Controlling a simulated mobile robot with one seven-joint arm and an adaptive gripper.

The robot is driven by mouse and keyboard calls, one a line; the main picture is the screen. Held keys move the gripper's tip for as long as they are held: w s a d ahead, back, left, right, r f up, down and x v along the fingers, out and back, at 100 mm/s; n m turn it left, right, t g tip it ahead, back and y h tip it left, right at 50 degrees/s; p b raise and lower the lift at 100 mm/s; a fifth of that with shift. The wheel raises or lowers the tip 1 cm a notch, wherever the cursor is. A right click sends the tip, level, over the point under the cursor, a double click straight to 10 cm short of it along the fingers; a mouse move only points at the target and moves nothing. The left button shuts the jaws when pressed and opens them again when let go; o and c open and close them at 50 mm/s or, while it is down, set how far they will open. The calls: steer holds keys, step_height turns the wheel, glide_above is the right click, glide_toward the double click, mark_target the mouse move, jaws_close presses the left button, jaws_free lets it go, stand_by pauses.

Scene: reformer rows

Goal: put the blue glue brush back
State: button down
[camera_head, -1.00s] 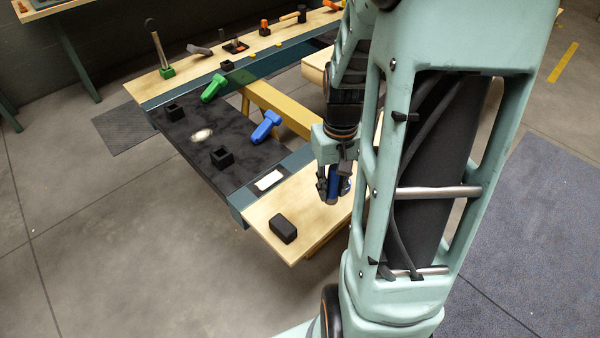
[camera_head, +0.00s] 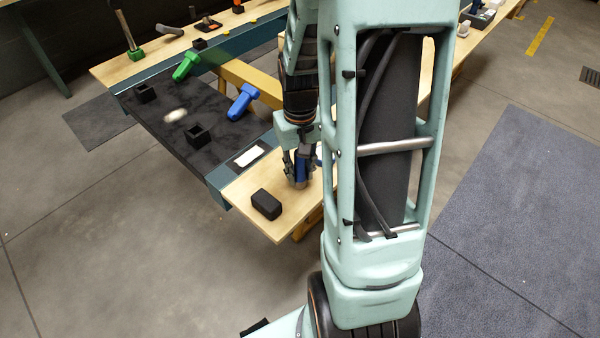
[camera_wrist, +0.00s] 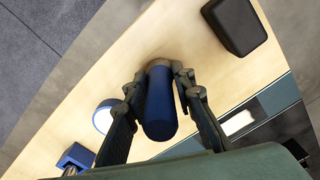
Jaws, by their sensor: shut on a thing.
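My gripper (camera_head: 301,172) is over the pale wooden board at the near end of the bench. It is shut on a dark blue cylindrical handle, which I take to be the blue glue brush (camera_wrist: 160,108). The brush also shows between the fingers in the head view (camera_head: 302,168). It looks about upright, its far end toward the board. I cannot tell whether it touches the wood, and no bristles show. A white round thing with a blue rim (camera_wrist: 103,115) and a small blue piece (camera_wrist: 77,156) are left of the fingers in the wrist view.
A black block (camera_head: 266,204) stands on the wooden board (camera_head: 240,190) near my gripper. More tools line the back shelf.

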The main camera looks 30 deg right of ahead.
steer(key=shift+f, duration=0.1)
steer(key=c, duration=1.6)
jaws_free()
step_height(320, 180, up, 12)
steer(key=shift+r+p, duration=0.15)
steer(key=shift+p, duration=0.65)
